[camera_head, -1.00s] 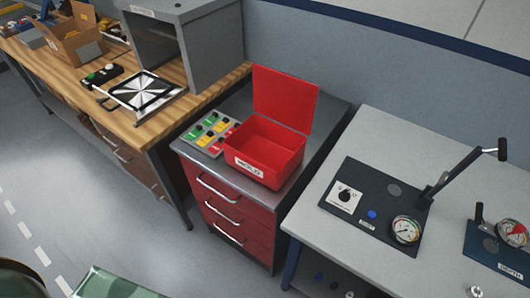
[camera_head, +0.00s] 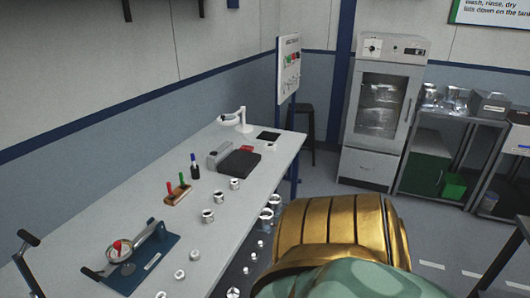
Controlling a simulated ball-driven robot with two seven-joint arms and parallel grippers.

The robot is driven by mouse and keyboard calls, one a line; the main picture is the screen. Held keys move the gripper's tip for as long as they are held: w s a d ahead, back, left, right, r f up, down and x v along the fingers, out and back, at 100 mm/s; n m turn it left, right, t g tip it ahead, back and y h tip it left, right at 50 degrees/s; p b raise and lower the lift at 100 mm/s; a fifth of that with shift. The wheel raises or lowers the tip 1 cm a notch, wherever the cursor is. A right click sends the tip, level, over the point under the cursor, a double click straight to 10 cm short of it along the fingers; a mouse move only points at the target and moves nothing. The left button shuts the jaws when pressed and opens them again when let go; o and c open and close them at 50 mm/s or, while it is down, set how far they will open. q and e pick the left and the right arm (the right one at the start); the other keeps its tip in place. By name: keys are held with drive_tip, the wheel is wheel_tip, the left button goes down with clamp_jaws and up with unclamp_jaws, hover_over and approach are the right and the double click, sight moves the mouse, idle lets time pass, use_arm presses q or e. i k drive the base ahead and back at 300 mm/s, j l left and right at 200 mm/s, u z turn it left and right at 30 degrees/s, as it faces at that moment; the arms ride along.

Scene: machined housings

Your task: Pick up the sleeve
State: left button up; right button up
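Several small bright metal ring-like parts stand on the grey bench (camera_head: 150,215) along its right edge. They include one part (camera_head: 208,215), another just behind it (camera_head: 219,197) and a third farther back (camera_head: 234,184). Smaller ones lie nearer, such as this metal part (camera_head: 194,255). More metal rings (camera_head: 266,215) show lower down beside the bench edge. I cannot tell which of these is the sleeve.
A dial gauge fixture on a blue plate (camera_head: 153,262) and a wooden holder with coloured handles (camera_head: 178,194) stand on the bench. A glass-door cabinet (camera_head: 383,105) stands beyond; open floor lies at right.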

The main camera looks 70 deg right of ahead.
sight(235, 185)
drive_tip(key=z, duration=2.1)
drive_tip(key=i+l, duration=0.1)
